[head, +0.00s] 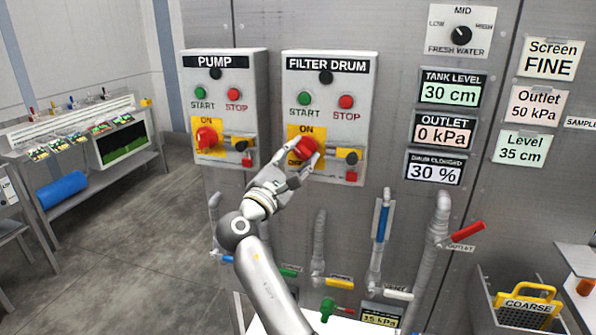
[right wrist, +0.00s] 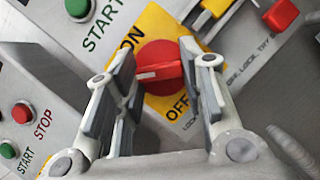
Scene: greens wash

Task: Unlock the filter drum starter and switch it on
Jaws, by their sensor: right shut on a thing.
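The filter drum starter (head: 332,100) is a grey wall box with green START and red STOP buttons. Its red rotary switch (head: 304,149) sits on a yellow ON/OFF plate. My right gripper (head: 303,158) is shut on this switch, one finger on each side. In the right wrist view the red switch (right wrist: 160,68) shows between the fingers, its white mark facing the left finger. To the right of the switch are a yellow latch (head: 345,155) with a dark knob and a small red block (head: 351,177) below it. My left gripper is not in view.
The similar PUMP box (head: 222,100) stands close on the left. Pipes with coloured handles (head: 382,222) rise below the boxes. Gauges and labels are on the wall to the right. A rack (head: 515,310) with a yellow COARSE filter is at lower right.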

